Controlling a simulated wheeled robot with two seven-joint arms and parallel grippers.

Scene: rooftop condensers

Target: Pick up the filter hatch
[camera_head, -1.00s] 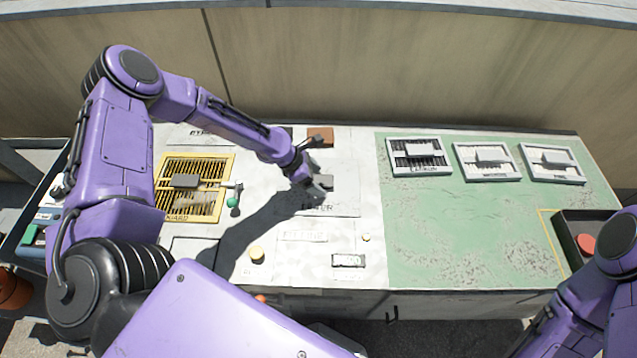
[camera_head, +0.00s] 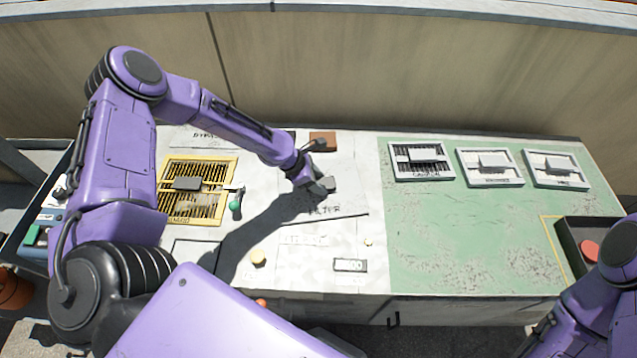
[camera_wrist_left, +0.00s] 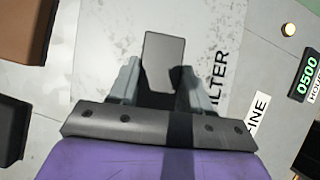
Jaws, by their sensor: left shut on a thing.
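The filter hatch (camera_head: 348,205) is a pale flat panel with a FILTER label and a raised grey handle (camera_head: 327,183). It lies at the middle of the white part of the bench, its front edge slightly askew. My left gripper (camera_head: 316,184) is shut on the handle. In the left wrist view the grey handle (camera_wrist_left: 163,58) stands between the two fingers, with the hatch panel (camera_wrist_left: 205,40) behind it. My arm and its shadow cover part of the hatch. My right arm shows at the lower right, its gripper out of sight.
A yellow-framed grille (camera_head: 192,215) lies left of the hatch, beside a green-knobbed lever (camera_head: 235,205). A brown block (camera_head: 322,138) is behind the gripper. Three framed vents (camera_head: 488,168) line the back of the green area (camera_head: 450,225), whose front is clear. A dark tray (camera_head: 565,240) stands at right.

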